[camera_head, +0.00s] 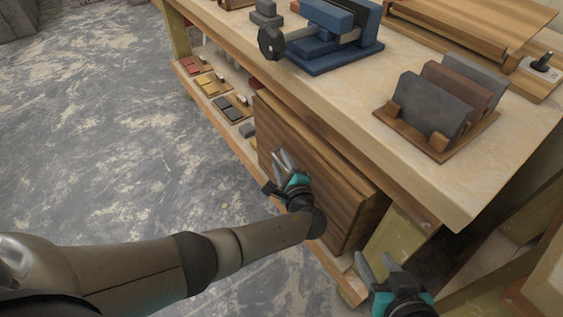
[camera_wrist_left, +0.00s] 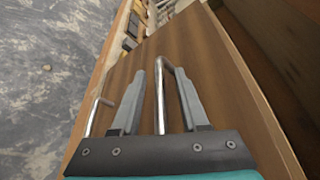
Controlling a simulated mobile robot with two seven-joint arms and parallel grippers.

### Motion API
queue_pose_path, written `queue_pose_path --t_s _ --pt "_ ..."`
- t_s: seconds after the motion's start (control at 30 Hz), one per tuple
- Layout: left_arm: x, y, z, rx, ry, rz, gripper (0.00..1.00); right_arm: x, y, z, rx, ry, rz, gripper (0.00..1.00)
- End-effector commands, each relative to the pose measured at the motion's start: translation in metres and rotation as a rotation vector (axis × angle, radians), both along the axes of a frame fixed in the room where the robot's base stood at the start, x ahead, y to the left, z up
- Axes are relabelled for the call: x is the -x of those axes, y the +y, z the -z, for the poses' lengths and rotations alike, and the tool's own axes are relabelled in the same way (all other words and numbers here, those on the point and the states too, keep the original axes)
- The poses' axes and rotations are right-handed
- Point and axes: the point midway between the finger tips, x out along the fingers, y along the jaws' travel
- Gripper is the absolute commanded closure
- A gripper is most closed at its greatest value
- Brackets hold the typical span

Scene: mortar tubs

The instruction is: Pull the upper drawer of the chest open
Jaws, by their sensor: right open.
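The wooden chest (camera_head: 312,170) stands under the workbench, its brown front facing left; the drawer seams are too unclear to make out. In the left wrist view the chest front (camera_wrist_left: 205,50) carries two metal bar handles. The upper handle (camera_wrist_left: 161,100) lies between the fingers of my left gripper (camera_wrist_left: 166,80), with the fingers apart on either side of it. The lower handle (camera_wrist_left: 96,116) is to the left of the fingers. In the head view my left gripper (camera_head: 283,160) is at the chest front and hides the handles. My right gripper (camera_head: 374,264) is open and empty near the chest's right end.
The workbench top (camera_head: 330,95) overhangs the chest and holds a blue vise (camera_head: 335,40) and a wooden rack (camera_head: 410,140) of slabs. A low shelf (camera_head: 190,75) with small colored pieces runs beyond the chest. The grey floor (camera_head: 110,130) to the left is clear.

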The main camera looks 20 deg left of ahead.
Motion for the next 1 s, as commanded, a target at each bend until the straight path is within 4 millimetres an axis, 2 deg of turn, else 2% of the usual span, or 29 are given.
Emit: queue_pose_path --t_s 0.07,0.37,1.0 --pt "0.0 0.0001 -0.0001 0.0 0.0 0.0 0.65 0.0 -0.0001 0.0001 0.0 0.001 0.0 0.5" --pt "0.0003 0.0 0.0001 0.0 0.0 0.0 0.99 0.0 -0.0002 0.0001 0.001 0.001 0.001 0.5" --pt "0.0007 -0.0001 0.0007 0.0 0.001 0.0 1.0 -0.0001 -0.0006 0.0001 0.001 0.001 0.001 0.5"
